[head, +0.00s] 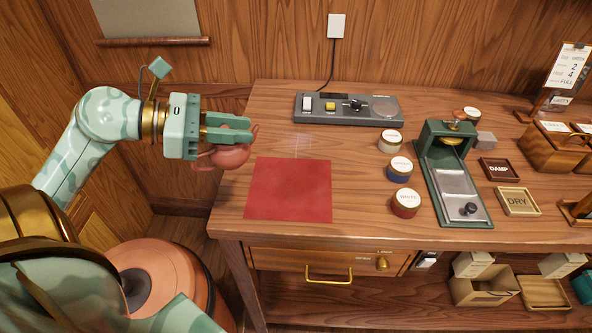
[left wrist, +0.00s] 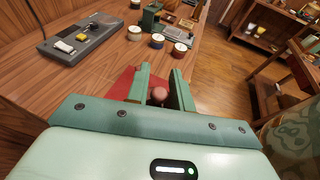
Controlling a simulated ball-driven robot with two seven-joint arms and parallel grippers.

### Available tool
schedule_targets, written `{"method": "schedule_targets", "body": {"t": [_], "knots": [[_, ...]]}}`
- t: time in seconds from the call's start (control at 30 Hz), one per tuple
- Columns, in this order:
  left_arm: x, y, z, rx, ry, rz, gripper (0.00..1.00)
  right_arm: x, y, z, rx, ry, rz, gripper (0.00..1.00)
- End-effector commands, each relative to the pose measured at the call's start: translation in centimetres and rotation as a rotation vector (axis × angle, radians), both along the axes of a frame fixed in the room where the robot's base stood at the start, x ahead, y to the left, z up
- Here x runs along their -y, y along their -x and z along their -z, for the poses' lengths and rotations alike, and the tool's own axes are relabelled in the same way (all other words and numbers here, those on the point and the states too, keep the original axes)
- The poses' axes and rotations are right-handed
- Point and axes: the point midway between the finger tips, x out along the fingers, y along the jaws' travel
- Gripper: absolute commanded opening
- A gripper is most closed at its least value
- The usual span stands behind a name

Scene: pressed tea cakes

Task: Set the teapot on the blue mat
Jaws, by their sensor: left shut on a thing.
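A reddish-brown clay teapot (head: 230,157) hangs in my left gripper (head: 248,129), which is shut on it. The fingers hide the upper part of the teapot. In the left wrist view the teapot's round top (left wrist: 158,95) shows between the two fingers (left wrist: 163,78). The teapot appears by the left edge of the table, left of and apart from the mat. The mat on the table is red (head: 289,190), flat and bare; it also shows in the left wrist view (left wrist: 123,84). No blue mat is visible. My right gripper is not in view.
A grey control panel (head: 348,109) lies behind the mat on the wooden table (head: 275,135). Several round tins, including a blue-sided one (head: 399,169), stand right of the mat. A green press (head: 452,180) stands beyond them, beside DAMP (head: 498,169) and DRY (head: 518,201) trays.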

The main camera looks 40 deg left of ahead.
Motion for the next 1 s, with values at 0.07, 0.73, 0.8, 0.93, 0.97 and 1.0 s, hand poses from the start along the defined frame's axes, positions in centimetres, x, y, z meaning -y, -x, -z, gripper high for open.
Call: {"method": "schedule_targets", "body": {"t": [0.07,0.73,0.8,0.93,0.97,1.0], "knots": [[1.3,-2.1,1.3,0.003,-0.002,0.004,0.00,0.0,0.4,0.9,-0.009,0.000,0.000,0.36],[6.1,-9.8,10.0,-0.002,0.002,-0.001,0.00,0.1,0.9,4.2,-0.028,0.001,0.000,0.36],[6.1,-9.7,11.4,-0.004,0.003,-0.001,0.00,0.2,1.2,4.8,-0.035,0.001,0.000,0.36],[6.0,-9.7,12.1,0.001,-0.001,-0.001,0.00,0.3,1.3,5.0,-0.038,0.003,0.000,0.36],[6.0,-9.7,12.0,0.002,-0.001,0.000,0.00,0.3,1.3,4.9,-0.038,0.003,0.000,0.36],[6.0,-9.7,11.9,0.002,-0.001,0.000,0.00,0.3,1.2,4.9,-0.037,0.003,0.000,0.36]]}}
